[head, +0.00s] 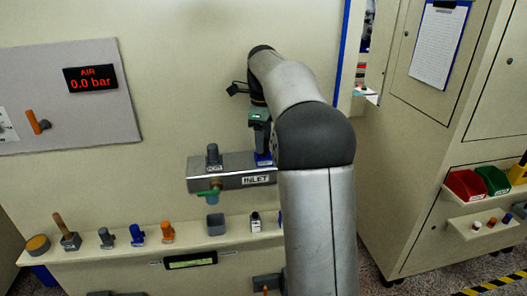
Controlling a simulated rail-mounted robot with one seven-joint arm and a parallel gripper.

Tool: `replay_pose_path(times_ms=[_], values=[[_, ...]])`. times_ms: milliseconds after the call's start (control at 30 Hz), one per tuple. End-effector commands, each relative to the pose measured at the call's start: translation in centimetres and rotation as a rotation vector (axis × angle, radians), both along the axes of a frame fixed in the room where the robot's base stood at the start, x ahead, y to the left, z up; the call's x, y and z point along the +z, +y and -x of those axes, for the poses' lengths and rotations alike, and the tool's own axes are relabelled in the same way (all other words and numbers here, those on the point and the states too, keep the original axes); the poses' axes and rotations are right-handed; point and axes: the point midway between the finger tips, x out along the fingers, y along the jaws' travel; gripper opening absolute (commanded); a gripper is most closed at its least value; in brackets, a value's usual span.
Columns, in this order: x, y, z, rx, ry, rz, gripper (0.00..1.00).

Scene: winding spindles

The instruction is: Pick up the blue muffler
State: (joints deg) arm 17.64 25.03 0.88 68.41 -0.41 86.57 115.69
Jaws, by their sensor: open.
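A small blue fitting (137,234), which looks like the blue muffler, stands on the wall shelf between a dark grey fitting (106,238) and an orange one (167,232). My gripper (263,150) points down at the right end of the INLET block (232,181), up and to the right of that fitting and well apart from it.
A dark grey fitting (213,155) stands on the block, with a green-handled valve (209,192) below. The shelf (190,247) also holds a wooden-handled tool (65,232), a grey cup (216,224) and a small bottle (256,222). My arm hides the shelf's right part.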

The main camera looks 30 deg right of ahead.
Motion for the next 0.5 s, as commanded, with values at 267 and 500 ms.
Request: replay_pose_path(times_ms=[267,500], values=[[-2.4,0.0,0.1,0.000,-0.001,0.000,0.52],[-2.4,0.0,0.0,0.000,-0.001,0.000,0.33]])
